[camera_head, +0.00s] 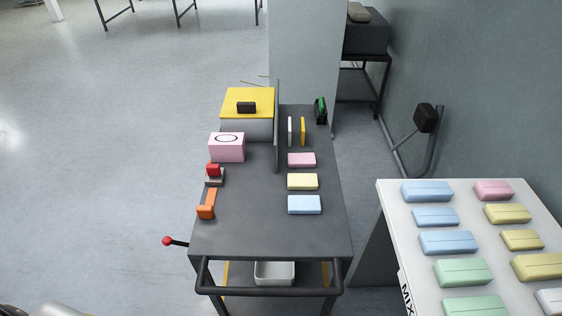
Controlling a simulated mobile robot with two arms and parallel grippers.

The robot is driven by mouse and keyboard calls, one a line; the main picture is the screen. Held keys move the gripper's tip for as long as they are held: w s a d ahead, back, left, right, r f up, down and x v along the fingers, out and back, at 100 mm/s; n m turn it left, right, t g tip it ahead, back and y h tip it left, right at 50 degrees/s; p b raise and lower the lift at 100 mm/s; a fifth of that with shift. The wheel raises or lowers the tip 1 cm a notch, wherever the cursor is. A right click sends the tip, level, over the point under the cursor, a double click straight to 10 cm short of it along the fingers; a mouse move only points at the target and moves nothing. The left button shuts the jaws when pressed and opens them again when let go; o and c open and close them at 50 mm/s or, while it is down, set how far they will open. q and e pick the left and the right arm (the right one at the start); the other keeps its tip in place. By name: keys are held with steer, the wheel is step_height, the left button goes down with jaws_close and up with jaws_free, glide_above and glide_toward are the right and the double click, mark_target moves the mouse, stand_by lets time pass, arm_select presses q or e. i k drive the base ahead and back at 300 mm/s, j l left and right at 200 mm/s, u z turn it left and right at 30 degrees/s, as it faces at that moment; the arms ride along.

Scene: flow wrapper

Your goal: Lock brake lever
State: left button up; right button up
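The brake lever (176,242) sticks out from the left side of the grey cart (270,235), near its front handle. It is a short dark rod with a red ball knob at its outer end, and it points left, roughly level. I cannot tell from this view whether it is locked. A small pale, rounded part shows at the bottom left edge and may be my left arm. Neither gripper can be made out, and nothing touches the lever.
The cart carries a yellow-topped box (247,103), a pink box (227,147), orange and red tools and several coloured packs. Its dark push handle (272,290) faces me. A white table (405,220) with wrapped packs stands at right. The floor left of the lever is clear.

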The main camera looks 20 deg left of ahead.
mark_target(167, 241)
steer(key=u, duration=1.45)
